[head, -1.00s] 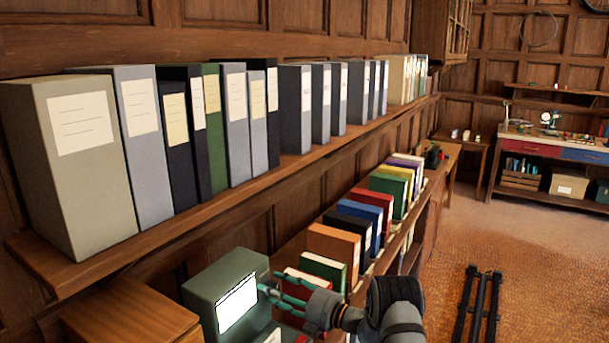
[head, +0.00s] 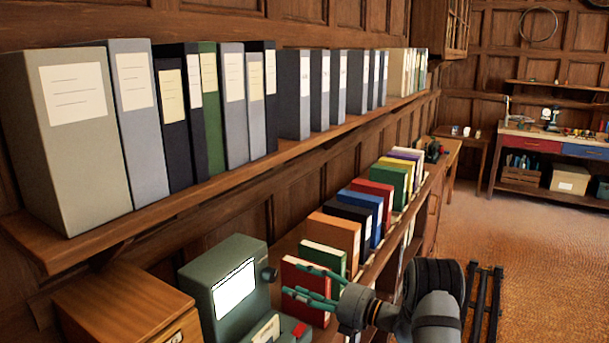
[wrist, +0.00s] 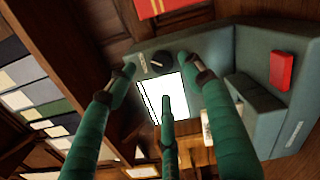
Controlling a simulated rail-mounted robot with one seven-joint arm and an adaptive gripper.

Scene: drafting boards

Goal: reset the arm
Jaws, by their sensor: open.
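My gripper (head: 308,298) is in the lower middle of the head view, its green fingers spread and pointing left. It is open and nothing shows between the fingers. In the wrist view its fingers (wrist: 165,95) reach toward a green-grey device with a bright white screen (wrist: 172,98). In the head view that device (head: 225,262) stands just left of the fingertips, with a dark knob and a red button. The fingers appear apart from it, in front of a red book (head: 304,275).
A row of coloured books, with an orange one (head: 333,236), runs back along the lower shelf. Grey and dark binders (head: 135,130) fill the upper shelf (head: 190,182). A wooden box (head: 128,305) stands at lower left. Open floor (head: 535,235) lies to the right.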

